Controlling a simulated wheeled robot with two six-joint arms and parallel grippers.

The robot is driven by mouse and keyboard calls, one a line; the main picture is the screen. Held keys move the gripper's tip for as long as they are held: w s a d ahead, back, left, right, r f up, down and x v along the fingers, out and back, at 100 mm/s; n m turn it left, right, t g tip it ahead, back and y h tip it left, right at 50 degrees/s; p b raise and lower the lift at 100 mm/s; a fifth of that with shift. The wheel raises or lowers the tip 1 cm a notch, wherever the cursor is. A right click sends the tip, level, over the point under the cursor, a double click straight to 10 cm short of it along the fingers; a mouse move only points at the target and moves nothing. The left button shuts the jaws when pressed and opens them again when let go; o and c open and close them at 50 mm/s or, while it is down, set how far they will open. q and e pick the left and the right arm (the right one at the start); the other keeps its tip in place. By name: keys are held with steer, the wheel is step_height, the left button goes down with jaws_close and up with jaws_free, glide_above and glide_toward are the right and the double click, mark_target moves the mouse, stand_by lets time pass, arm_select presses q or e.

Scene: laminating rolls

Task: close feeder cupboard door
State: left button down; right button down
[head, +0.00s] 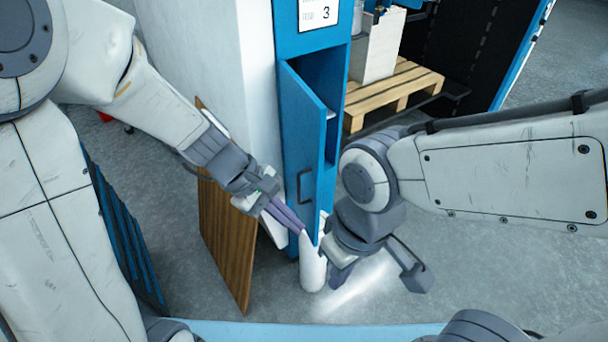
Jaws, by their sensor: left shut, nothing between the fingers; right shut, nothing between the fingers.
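The blue feeder cupboard (312,48) stands upright in the middle of the head view. Its narrow blue door (302,120) stands partly open, hinged on the left, with a dark gap to the inside on its right. A dark bar handle (304,187) is on the door's outer face. My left gripper (299,229) is shut and empty, its fingertips at the door's lower part below the handle; whether they touch it I cannot tell. My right gripper (340,278) is shut and empty, pointing down to the right of the door's lower edge, apart from the handle.
A white cylinder (313,268) stands just below the door. A wooden board (227,235) leans at the left of the cupboard. A wooden pallet (395,92) with a white box (377,48) is behind on the right. Grey floor is open at the lower right.

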mark_target(299, 194)
arm_select(q)
steer(key=w+a+f+n+t+h, duration=0.1)
steer(key=w+a+f+n+t, duration=0.25)
steer(key=w+a+n, duration=0.65)
steer(key=shift+n+t, duration=0.45)
steer(key=shift+n, duration=0.45)
steer(key=w+d+f, duration=0.1)
steer(key=d+f, duration=0.1)
steer(key=d, duration=0.1)
steer(key=w+d+f, duration=0.2)
steer(key=d, duration=0.2)
steer(key=w+d+f, duration=0.1)
steer(key=d, duration=0.2)
steer(key=shift+w+d+f+p, duration=0.35)
steer(key=shift+w+d+f, duration=0.15)
steer(key=shift+w+d, duration=0.2)
steer(key=shift+d, duration=0.3)
